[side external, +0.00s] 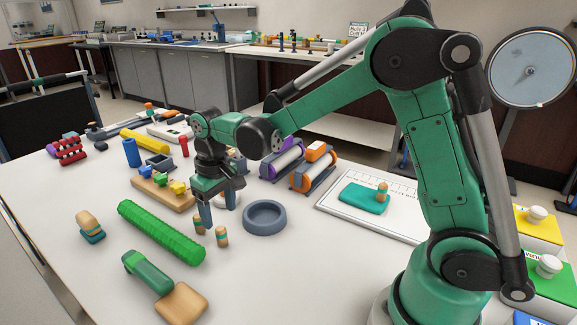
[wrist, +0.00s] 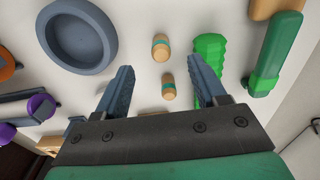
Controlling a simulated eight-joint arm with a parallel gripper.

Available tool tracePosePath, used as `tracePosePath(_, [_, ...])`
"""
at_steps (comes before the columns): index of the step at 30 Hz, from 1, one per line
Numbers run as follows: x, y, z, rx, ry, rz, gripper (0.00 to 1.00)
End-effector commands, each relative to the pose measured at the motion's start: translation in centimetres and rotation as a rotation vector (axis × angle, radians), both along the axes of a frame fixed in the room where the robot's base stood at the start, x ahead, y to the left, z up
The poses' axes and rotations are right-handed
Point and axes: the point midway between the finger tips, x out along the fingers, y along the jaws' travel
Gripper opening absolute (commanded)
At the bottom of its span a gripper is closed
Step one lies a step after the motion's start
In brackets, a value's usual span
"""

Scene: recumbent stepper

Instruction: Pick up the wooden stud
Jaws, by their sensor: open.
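Two small wooden studs with teal bands stand close together on the white table: one stud (side external: 198,225) beside my gripper and another (side external: 222,237) a little nearer the camera. My gripper (side external: 218,203) points down, open and empty, close to the studs. In the wrist view its fingers (wrist: 160,70) are spread. There, one stud (wrist: 168,86) shows in the gap between the fingers, nearer the right one, and the other stud (wrist: 161,47) shows just beyond the fingertips. I cannot tell whether either finger touches a stud.
A grey-blue round dish (side external: 265,217) sits right of my gripper. A green ribbed roller (side external: 160,233) lies left of the studs, with a green-handled wooden paddle (side external: 181,303) in front. A teal block (side external: 364,199) bears another banded stud (side external: 382,188).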

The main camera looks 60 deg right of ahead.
Motion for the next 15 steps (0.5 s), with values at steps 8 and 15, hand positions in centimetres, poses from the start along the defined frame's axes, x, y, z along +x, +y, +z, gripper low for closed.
tracePosePath(8, [0.5, 0.1, -2.7, -0.001, 0.037, 0.0, 0.64])
tracePosePath(15, [0.5, 0.1, -5.8, -0.001, 0.034, 0.0, 0.64])
